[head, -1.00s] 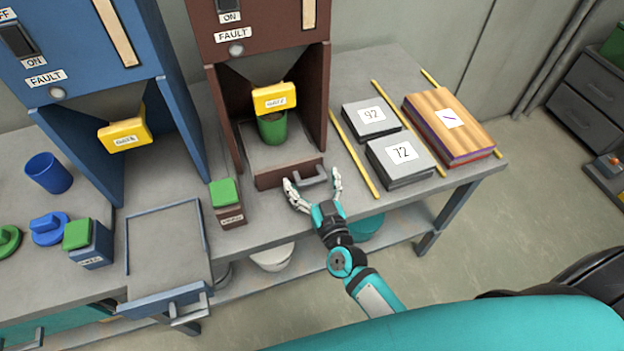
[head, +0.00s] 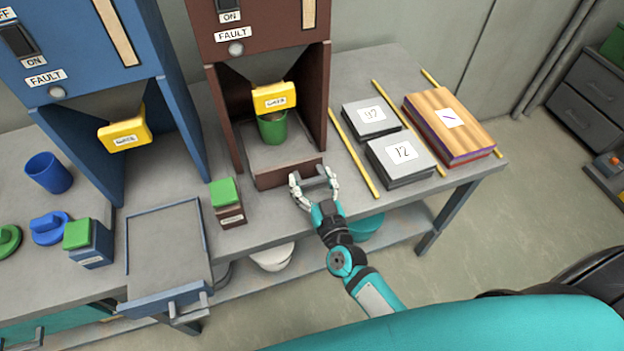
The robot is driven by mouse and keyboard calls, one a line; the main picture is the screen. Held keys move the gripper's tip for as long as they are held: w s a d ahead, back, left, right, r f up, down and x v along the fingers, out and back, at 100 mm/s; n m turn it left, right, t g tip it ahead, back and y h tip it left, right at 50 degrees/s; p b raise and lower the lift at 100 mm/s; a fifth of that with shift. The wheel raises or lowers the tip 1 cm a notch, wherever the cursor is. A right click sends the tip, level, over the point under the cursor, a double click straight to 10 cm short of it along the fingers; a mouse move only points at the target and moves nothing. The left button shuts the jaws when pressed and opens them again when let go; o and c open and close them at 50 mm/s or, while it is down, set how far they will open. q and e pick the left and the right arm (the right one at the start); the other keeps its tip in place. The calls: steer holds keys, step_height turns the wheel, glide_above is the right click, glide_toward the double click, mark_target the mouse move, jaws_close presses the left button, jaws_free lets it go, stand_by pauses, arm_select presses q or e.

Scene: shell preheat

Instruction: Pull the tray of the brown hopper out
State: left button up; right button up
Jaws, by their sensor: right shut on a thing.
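The brown hopper (head: 222,107) stands at the back centre of the bench. Its tray (head: 284,153) sits inside the base, with its brown front at the hopper's opening. A green cup (head: 272,127) stands on the tray under the yellow gate block (head: 274,97). My right gripper (head: 314,184) is in front of the tray and shut on the grey tray handle (head: 315,177). The fingers partly hide the handle. My left gripper does not show.
The blue hopper's tray (head: 168,243) is out at the left, past the bench edge. A green-topped block (head: 228,203) stands left of the brown tray. Grey plates (head: 400,160) and a yellow strip (head: 353,155) lie to the right. Bowls (head: 272,258) sit on the shelf below.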

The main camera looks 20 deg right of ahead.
steer(key=s+p, duration=0.1)
steer(key=s, duration=0.6)
steer(key=s+p, duration=0.2)
steer(key=s, duration=0.5)
steer(key=s+p, duration=0.2)
steer(key=s, duration=0.5)
steer(key=shift+d, duration=0.35)
steer(key=shift+s+f, duration=0.1)
steer(key=shift+s, duration=0.6)
steer(key=o, duration=1.7)
steer(key=shift+s, duration=0.2)
steer(key=shift+w, duration=0.1)
